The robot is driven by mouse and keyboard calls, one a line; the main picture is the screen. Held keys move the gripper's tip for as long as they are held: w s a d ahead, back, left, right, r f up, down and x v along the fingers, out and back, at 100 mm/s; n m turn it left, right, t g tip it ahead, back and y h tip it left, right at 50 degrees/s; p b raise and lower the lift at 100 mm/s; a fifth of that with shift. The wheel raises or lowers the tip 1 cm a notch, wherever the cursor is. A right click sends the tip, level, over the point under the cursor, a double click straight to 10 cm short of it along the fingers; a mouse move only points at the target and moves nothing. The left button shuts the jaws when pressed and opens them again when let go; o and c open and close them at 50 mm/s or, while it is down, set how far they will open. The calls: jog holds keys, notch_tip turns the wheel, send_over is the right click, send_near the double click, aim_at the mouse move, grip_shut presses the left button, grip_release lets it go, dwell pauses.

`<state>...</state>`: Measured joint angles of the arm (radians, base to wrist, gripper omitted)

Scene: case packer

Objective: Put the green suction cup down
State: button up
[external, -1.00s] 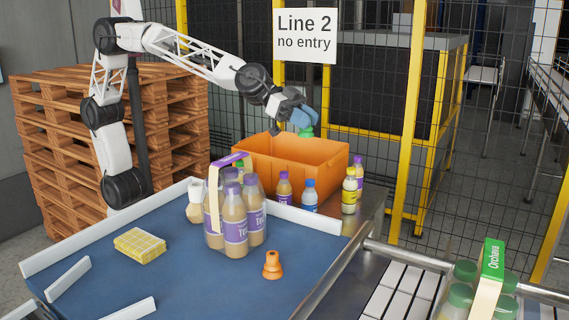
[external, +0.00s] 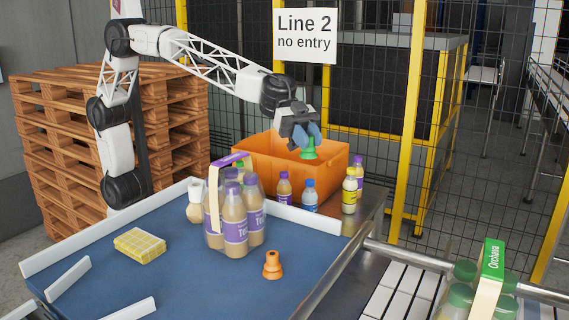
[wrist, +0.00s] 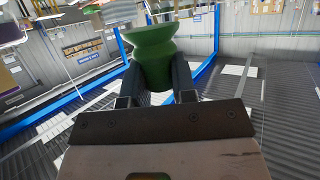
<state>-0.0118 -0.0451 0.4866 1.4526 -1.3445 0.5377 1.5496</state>
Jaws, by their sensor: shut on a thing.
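The green suction cup (external: 309,149) is between the fingers of my gripper (external: 301,135). In the external view it shows in front of the orange crate (external: 268,178) or above its opening; I cannot tell its exact height. In the wrist view the cup (wrist: 154,52) is large, with a flared rim and a narrow waist, and both dark fingers of my gripper (wrist: 156,85) press on its sides. An orange suction cup (external: 272,265) stands upright on the blue surface (external: 180,290).
Several small bottles (external: 310,196) stand before the crate. White rails edge the surface; its front middle is clear.

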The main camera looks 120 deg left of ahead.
jog(key=shift+w+d+r+m+g+h, duration=1.8)
jog(key=shift+d+r+m+g+h, duration=0.8)
jog(key=shift+d+m+g, duration=1.7)
jog(key=shift+t+h, duration=0.3)
jog(key=shift+t, duration=0.2)
jog(key=shift+d+f, duration=0.2)
jog(key=shift+f, duration=2.65)
jog(key=shift+f, duration=0.1)
notch_tip(320, 180, down, 17)
jog(key=shift+f, duration=0.2)
jog(key=shift+f, duration=0.15)
jog(key=o, duration=0.9)
jog(key=shift+r+v, duration=0.1)
jog(key=shift+v, duration=1.85)
jog(key=shift+r+v, duration=0.15)
jog(key=shift+v, duration=1.8)
